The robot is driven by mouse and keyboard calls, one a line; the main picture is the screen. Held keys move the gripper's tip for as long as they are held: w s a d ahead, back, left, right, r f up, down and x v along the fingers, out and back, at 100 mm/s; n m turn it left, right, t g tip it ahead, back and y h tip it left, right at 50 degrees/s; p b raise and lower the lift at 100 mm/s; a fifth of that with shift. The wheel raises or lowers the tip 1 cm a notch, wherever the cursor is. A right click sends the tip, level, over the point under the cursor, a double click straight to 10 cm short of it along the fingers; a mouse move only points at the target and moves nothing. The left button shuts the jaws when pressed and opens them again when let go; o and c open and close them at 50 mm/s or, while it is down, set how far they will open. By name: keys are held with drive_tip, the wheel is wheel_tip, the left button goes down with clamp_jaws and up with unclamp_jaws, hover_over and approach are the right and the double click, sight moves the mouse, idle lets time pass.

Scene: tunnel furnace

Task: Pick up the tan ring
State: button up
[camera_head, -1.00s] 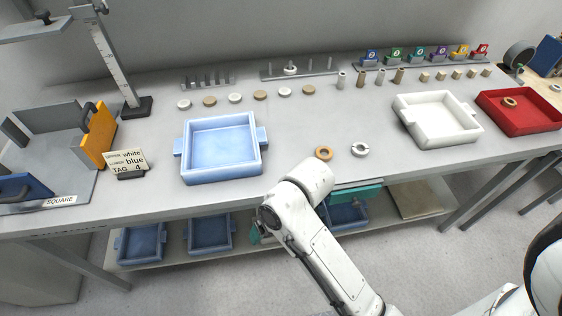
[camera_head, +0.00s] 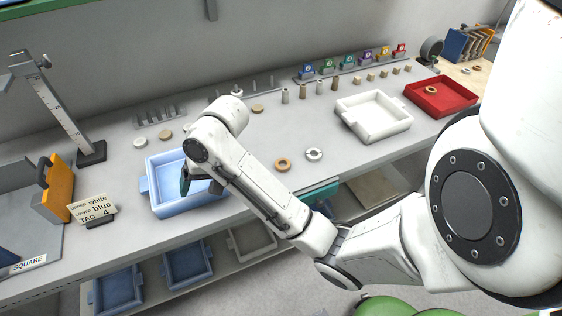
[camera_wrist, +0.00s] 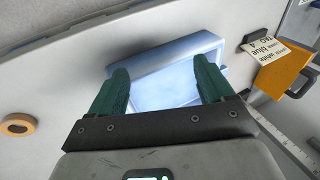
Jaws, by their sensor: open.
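The tan ring (camera_head: 283,165) lies flat on the bench, right of the blue tray and just left of a white ring with a notch (camera_head: 314,154). In the wrist view the tan ring (camera_wrist: 17,125) lies at the left edge, outside the jaws. My gripper (camera_head: 198,184) hangs over the blue tray, left of the tan ring and apart from it. In the wrist view my gripper's two green fingers (camera_wrist: 162,80) are spread with nothing between them but the view of the tray. Another tan ring (camera_head: 431,90) sits in the red tray.
The blue tray (camera_head: 145,187) is below my gripper. A white tray (camera_head: 345,120) and the red tray (camera_head: 468,101) stand to the right. A sign (camera_head: 92,208) and an orange block (camera_head: 52,190) stand at left.

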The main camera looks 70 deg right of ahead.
drive_tip(key=s+d+r+m+g+h+p, duration=0.1)
drive_tip(key=s+d+r+m+p, duration=0.2)
drive_tip(key=d, duration=0.7)
drive_tip(key=m+g+b, duration=0.2)
drive_tip(key=m+g, duration=0.1)
drive_tip(key=m, duration=0.1)
hover_over(283, 166)
drive_tip(key=shift+h, duration=0.4)
drive_tip(key=f, duration=0.4)
drive_tip(key=shift+s+a+f, duration=0.15)
drive_tip(key=shift+s+a, duration=0.15)
drive_tip(key=shift+s, duration=0.05)
drive_tip(key=shift+f+b, duration=0.3)
drive_tip(key=shift+f, duration=0.25)
drive_tip(key=shift+w+d+f, duration=0.1)
drive_tip(key=shift+d+f, duration=0.1)
drive_tip(key=shift+f, duration=0.25)
drive_tip(key=shift+w+d+f+p, duration=0.1)
drive_tip(key=shift+w+f+p, duration=0.1)
drive_tip(key=shift+f, duration=0.9)
drive_tip(key=shift+w+d+f+p, duration=0.1)
drive_tip(key=shift+f+p, duration=0.1)
drive_tip(key=shift+f, duration=0.85)
drive_tip(key=c, duration=1.1)
drive_tip(key=shift+r, duration=0.1)
drive_tip(key=shift+c, duration=0.2)
